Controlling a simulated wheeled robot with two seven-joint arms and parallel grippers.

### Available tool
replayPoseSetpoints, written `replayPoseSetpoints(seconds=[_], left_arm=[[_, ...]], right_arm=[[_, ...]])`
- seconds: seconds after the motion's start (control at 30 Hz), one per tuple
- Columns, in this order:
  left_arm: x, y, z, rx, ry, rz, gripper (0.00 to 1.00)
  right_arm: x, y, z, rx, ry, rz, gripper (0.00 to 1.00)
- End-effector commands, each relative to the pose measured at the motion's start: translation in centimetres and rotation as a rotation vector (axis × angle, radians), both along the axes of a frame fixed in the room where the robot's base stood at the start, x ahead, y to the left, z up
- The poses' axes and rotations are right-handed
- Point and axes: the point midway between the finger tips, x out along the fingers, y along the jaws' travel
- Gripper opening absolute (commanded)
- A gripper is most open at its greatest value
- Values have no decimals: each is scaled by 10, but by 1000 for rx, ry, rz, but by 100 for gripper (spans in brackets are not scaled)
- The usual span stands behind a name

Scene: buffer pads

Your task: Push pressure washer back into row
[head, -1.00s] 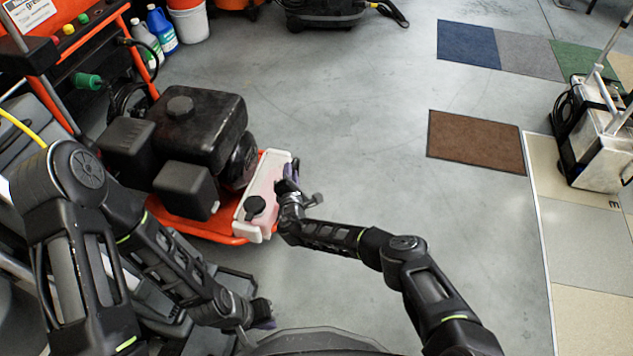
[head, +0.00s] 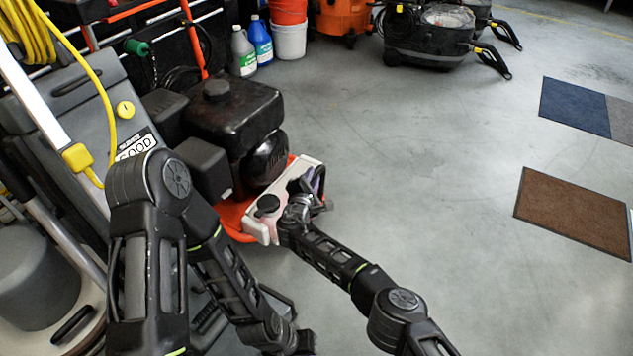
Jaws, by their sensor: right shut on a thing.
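The pressure washer (head: 235,110) stands at left of centre in the head view. It has a black engine, an orange-red base and a white tank (head: 284,199) on its near right end. My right gripper (head: 302,196) is at the tank's right side and is shut on the pressure washer there; its fingertips are partly hidden. My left gripper (head: 300,342) is low at the bottom edge, apart from the washer and near my body. Its jaws are too dark and small to read.
A grey machine (head: 75,105) with yellow cord stands close on the left. Bottles (head: 261,40), a white bucket (head: 290,40) and black vacuums (head: 430,40) line the back. A brown mat (head: 575,212) lies at right. The grey floor between is clear.

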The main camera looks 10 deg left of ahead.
Motion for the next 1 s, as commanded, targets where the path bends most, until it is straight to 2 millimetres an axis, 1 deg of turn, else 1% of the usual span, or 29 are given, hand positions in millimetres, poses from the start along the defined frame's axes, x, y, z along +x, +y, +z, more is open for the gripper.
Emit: replayPoseSetpoints(seconds=[0.17, 0.2, 0.43, 0.77, 0.87, 1.0], left_arm=[[0, 0, 0, 0, 0, 0, 0], [0, 0, 0, 0, 0, 0, 0], [0, 0, 0, 0, 0, 1, 0], [0, 0, 1, 1, 1, 1, 0], [-1, 0, 2, 1, 1, 1, 0], [-1, 0, 5, 1, 1, 0, 0]], right_arm=[[-1, 0, -1, 0, 2, -1, 0], [0, 0, -1, 0, 2, -1, 22], [0, -1, 0, 0, 0, -1, 41], [0, -1, 1, 0, -1, -2, 41], [-3, -2, 2, -1, -2, -2, 41], [-12, -1, 4, 0, -2, -1, 41]])
